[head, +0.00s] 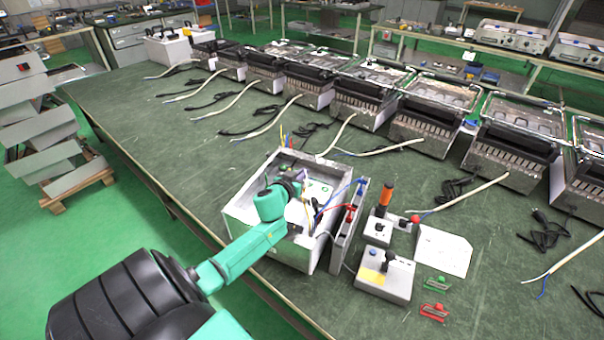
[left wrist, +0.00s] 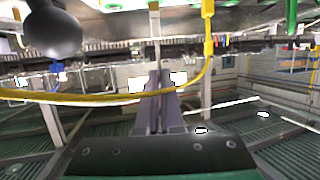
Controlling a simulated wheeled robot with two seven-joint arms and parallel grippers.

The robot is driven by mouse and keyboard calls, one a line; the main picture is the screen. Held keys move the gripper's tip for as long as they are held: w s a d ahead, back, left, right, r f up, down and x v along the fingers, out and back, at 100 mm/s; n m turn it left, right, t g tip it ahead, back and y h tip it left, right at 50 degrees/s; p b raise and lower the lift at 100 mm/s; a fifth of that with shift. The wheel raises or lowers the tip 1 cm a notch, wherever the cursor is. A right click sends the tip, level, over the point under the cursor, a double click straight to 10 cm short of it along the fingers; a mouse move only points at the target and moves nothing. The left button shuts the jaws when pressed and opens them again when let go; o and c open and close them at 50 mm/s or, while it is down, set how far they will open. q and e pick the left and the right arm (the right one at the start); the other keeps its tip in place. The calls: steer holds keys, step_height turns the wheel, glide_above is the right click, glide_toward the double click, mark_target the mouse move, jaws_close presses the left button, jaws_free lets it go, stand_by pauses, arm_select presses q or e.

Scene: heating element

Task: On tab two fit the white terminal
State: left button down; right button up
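An open metal box (head: 247,222) stands on the green bench, with coloured wires inside and at its rim. My left gripper (head: 300,178) reaches into it from the front left; its fingertips are too small to make out there. In the left wrist view its two dark fingers (left wrist: 159,95) are close together. A thin pale upright piece (left wrist: 155,35), which looks like the white terminal on its lead, stands in line with the fingertips. A yellow lead with a yellow sleeve (left wrist: 208,46) hangs just right of it. Tab two cannot be told apart. My right gripper is out of view.
Right of the box stand a narrow metal panel (head: 347,228), an orange-handled tool (head: 384,195), a switch box (head: 385,275) and a white sheet (head: 443,250). A row of heater units (head: 430,115) lines the back. A black ball (left wrist: 53,32) is close at the wrist view's upper left.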

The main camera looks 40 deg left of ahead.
arm_select(q)
steer(key=shift+f+b, duration=0.85)
steer(key=shift+f, duration=0.15)
steer(key=c, duration=1)
jaws_free()
steer(key=v, duration=1.4)
steer(key=shift+s+p, duration=0.25)
steer(key=shift+p, duration=0.1)
